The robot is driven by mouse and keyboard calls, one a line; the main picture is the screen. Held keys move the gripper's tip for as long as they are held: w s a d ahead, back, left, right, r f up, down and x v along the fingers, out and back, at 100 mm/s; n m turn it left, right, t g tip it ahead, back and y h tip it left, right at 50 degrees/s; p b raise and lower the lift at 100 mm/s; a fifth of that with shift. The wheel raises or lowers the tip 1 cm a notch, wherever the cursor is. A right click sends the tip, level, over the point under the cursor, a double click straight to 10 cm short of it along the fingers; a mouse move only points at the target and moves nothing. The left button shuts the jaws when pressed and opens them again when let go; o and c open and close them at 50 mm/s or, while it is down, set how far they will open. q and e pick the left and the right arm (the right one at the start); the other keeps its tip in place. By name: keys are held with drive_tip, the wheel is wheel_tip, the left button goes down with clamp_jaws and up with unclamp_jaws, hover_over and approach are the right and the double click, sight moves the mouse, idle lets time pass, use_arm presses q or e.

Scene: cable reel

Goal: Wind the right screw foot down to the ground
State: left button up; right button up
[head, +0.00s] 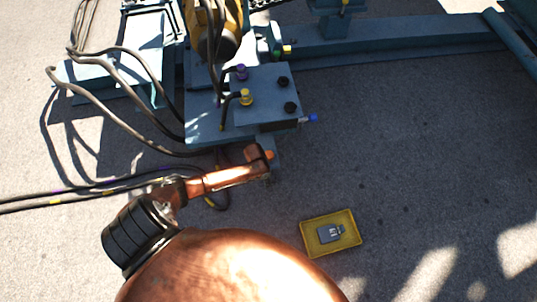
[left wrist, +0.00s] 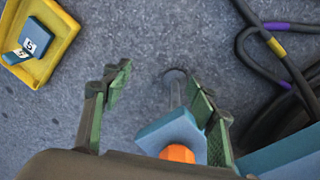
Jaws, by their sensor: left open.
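The orange screw head (left wrist: 177,153) sits on a blue-teal bracket (left wrist: 168,132) in the left wrist view. A thin grey rod with a curved dark outline (left wrist: 175,75) shows beyond the bracket; I cannot tell if it touches the ground. In the head view the orange head (head: 269,155) shows beside my wrist, at the machine's near corner. My left gripper (left wrist: 160,75) is open, its green-padded fingers apart on both sides of the bracket, with nothing held. In the head view my left gripper (head: 259,163) is small and partly hidden. My right gripper is not in view.
Black cables (head: 90,188) run left. The teal machine (head: 206,122) carries a block (head: 264,92) with coloured fittings. Asphalt right of the tray is clear.

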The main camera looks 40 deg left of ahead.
use_arm(q)
wheel_tip(320, 180, up, 10)
hover_over(269, 154)
drive_tip(key=shift+s+r+n+y, duration=0.1)
drive_tip(key=shift+s+n+y, duration=0.05)
drive_tip(key=shift+n+y, duration=0.25)
wheel_tip(269, 154, down, 7)
drive_tip(key=b, duration=0.4)
drive_tip(key=shift+f, duration=0.3)
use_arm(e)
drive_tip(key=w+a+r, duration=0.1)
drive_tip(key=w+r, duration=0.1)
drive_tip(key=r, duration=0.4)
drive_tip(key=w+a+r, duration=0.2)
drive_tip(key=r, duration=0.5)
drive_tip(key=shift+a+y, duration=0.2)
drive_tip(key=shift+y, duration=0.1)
use_arm(q)
drive_tip(key=shift+c, duration=0.6)
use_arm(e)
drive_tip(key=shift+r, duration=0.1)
use_arm(q)
drive_tip(key=c, duration=1)
